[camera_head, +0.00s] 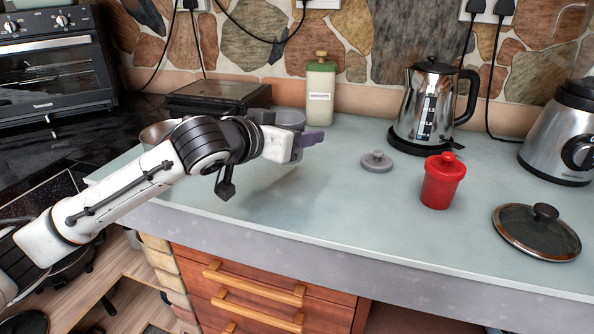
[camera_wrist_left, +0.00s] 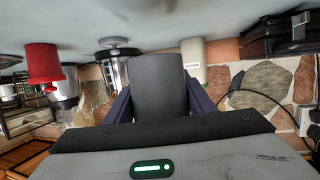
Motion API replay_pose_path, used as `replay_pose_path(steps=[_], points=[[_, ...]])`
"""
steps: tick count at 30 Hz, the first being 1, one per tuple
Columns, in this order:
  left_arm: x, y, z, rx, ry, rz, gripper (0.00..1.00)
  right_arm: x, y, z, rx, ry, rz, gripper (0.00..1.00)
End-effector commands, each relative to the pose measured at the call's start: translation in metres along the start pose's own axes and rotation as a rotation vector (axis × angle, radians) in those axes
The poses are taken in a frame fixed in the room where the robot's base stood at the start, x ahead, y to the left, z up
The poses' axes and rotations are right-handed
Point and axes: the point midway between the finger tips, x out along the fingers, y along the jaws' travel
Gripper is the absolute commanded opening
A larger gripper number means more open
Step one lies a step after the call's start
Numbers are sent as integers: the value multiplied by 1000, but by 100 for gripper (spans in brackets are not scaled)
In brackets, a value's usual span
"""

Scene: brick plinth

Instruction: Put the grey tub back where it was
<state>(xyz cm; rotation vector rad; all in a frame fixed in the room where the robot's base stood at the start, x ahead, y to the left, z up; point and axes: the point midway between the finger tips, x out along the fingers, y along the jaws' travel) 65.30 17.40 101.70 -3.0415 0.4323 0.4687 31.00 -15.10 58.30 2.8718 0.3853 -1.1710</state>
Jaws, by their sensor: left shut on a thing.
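My left gripper (camera_head: 298,140) reaches in from the left above the counter. It is shut on the grey tub (camera_head: 290,119), which shows mostly hidden behind the hand in the head view. In the left wrist view the grey tub (camera_wrist_left: 158,84) sits between the two dark fingers of the left gripper (camera_wrist_left: 160,98). A shadow lies on the counter below the hand, so the tub appears held above the surface. A grey lid with a knob (camera_head: 376,162) lies on the counter right of the gripper. My right gripper is not in view.
A red lidded tub (camera_head: 441,183), a glass lid (camera_head: 536,232), a kettle (camera_head: 430,105) and a blender (camera_head: 563,135) stand to the right. A green-lidded canister (camera_head: 320,93) and a black grill (camera_head: 217,97) are behind the arm. The counter's (camera_head: 340,230) front middle is clear.

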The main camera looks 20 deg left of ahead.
Motion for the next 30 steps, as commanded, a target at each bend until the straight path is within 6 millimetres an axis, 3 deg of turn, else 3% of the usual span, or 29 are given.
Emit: replay_pose_path(steps=[3,13,27,28,30], points=[[6,-1,22,0,-2,-1,21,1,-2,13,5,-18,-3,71],[21,-1,68,0,-1,0,21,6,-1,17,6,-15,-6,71],[24,0,76,-1,0,1,21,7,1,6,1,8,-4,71],[24,0,75,0,1,1,53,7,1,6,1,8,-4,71],[23,0,75,0,1,1,64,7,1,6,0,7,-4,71]])
